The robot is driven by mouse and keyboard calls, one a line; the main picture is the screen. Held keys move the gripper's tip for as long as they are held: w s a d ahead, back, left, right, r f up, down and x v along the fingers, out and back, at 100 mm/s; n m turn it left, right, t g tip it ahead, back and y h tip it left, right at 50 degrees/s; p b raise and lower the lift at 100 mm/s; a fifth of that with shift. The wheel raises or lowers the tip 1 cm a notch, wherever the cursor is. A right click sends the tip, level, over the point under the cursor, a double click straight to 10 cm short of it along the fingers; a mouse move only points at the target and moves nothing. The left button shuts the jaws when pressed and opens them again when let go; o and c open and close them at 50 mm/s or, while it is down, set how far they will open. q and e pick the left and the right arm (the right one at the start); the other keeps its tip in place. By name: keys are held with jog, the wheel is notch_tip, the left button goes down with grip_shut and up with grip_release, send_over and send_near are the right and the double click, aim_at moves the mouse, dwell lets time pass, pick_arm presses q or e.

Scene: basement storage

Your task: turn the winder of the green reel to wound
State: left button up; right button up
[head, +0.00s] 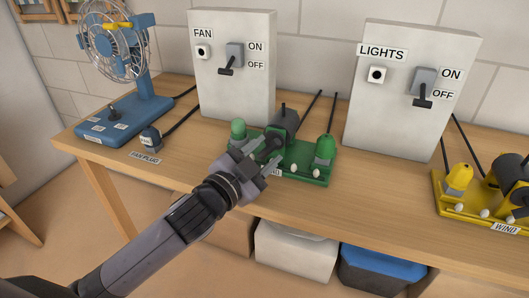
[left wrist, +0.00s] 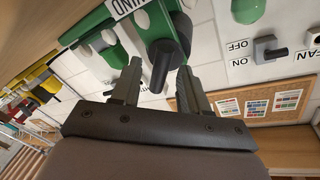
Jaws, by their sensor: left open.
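The green reel (head: 300,172) stands on the wooden bench, with a green base, two green posts and a dark drum (head: 287,122) between them. My left gripper (head: 264,158) is at its front left side and hides part of the base and its label. The open fingers (left wrist: 157,80) stand on either side of the handle, with gaps visible. Whether a finger touches it, I cannot tell. My right gripper is not in view.
A FAN switch panel (head: 235,95) and a LIGHTS switch panel (head: 400,120) stand behind the reel. A blue fan (head: 125,115) and its plug (head: 150,138) are on the left. A yellow reel (head: 460,205) is on the right. Bins (head: 295,250) sit under the bench (head: 375,200).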

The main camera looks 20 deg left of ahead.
pick_arm(q)
jog(key=shift+w+d, duration=0.1)
jog(key=shift+w, duration=0.2)
